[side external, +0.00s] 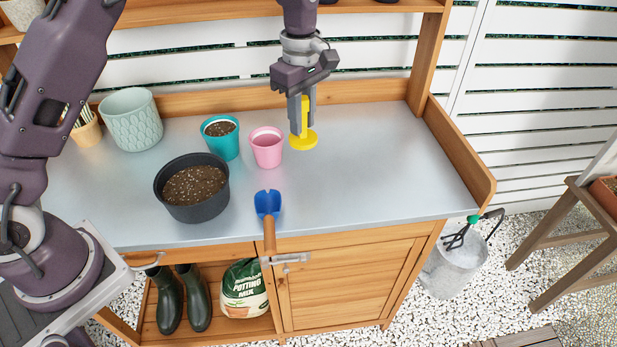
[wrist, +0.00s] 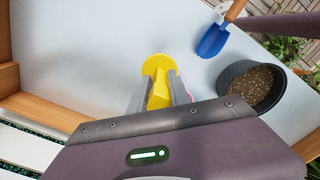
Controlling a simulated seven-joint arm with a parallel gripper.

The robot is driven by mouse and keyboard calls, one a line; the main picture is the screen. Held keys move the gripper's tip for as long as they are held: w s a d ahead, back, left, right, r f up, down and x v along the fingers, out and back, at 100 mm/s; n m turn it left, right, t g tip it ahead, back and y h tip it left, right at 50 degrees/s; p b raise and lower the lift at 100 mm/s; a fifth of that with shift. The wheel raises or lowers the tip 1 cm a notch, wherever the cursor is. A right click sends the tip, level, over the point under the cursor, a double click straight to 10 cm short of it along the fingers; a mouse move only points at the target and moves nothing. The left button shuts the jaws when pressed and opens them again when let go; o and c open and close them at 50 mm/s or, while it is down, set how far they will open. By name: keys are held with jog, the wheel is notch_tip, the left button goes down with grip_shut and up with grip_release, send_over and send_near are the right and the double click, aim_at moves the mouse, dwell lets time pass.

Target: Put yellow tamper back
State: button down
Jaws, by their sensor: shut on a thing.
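The yellow tamper (side external: 303,141) stands upright, its round disc low at the bench top, to the right of the pink pot (side external: 267,147). I cannot tell whether the disc touches the surface. My gripper (side external: 302,112) points down and is shut on the tamper's handle. In the wrist view the tamper (wrist: 157,68) shows between the two fingers (wrist: 160,95), with its disc beyond the fingertips. The upper handle is partly hidden by the fingers.
A teal pot with soil (side external: 221,138), a dark bowl of soil (side external: 192,188) and a pale green planter (side external: 131,119) stand to the left. A blue scoop (side external: 267,204) lies at the front edge. The bench's right side (side external: 390,160) is clear.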

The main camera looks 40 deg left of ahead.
aim_at(309, 140)
jog(key=shift+d+f+m, duration=0.3)
jog(key=shift+d+f, duration=0.65)
jog(key=shift+f, duration=0.25)
notch_tip(309, 140, down, 8)
jog(key=shift+r, duration=0.1)
jog(key=c, duration=1.2)
grip_release()
notch_tip(309, 140, up, 12)
jog(key=shift+r, duration=0.1)
